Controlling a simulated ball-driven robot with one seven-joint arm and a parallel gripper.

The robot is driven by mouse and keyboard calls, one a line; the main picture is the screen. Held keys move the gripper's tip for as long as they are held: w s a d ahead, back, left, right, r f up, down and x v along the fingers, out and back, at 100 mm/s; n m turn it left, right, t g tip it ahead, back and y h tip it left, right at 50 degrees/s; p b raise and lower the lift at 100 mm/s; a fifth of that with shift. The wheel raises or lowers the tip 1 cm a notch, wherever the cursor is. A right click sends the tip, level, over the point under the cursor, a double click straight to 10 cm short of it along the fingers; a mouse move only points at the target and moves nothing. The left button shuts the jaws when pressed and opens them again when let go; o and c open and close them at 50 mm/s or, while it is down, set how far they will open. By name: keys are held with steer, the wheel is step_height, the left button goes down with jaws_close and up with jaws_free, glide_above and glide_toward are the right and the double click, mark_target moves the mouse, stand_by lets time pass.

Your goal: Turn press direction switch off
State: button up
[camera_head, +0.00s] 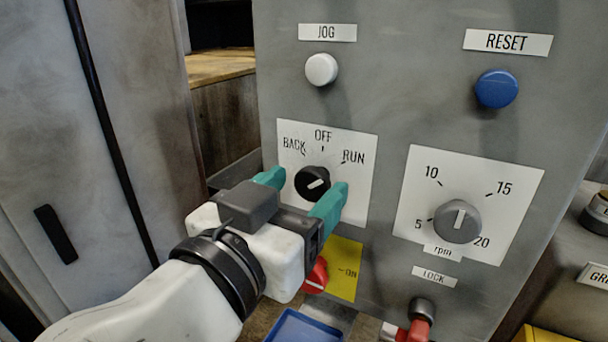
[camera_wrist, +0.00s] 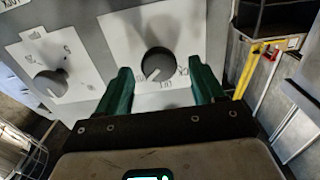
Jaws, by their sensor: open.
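The press direction switch is a black round knob (camera_head: 312,183) on a white plate marked BACK, OFF and RUN. Its white mark slants to the upper right, toward RUN. In the wrist view the plate is upside down, and the knob (camera_wrist: 158,62) has its white mark at the lower left. My gripper (camera_head: 300,189) is open in front of the plate, its teal fingers to either side of the knob. In the wrist view the fingers (camera_wrist: 160,75) flank the knob with a gap on each side. I cannot tell how far the tips are from the panel.
A white JOG button (camera_head: 321,69) and a blue RESET button (camera_head: 497,88) are above. A grey rpm dial (camera_head: 458,221) is to the right. A red switch (camera_head: 316,276) on a yellow plate and a red-handled LOCK (camera_head: 420,322) are below. A grey door stands left.

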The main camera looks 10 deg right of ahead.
steer(key=shift+w+d, duration=0.35)
steer(key=shift+w, duration=0.2)
steer(key=shift+c, duration=0.4)
steer(key=c, duration=0.9)
steer(key=shift+c, duration=0.2)
steer(key=n+p, duration=0.2)
steer(key=n, duration=0.3)
steer(key=shift+r+p, duration=0.15)
steer(key=shift+p, duration=0.2)
steer(key=n+p, duration=0.2)
steer(key=n, duration=0.2)
steer(key=shift+a+n+p, duration=0.15)
steer(key=shift+n+p, duration=0.15)
steer(key=shift+p, duration=0.1)
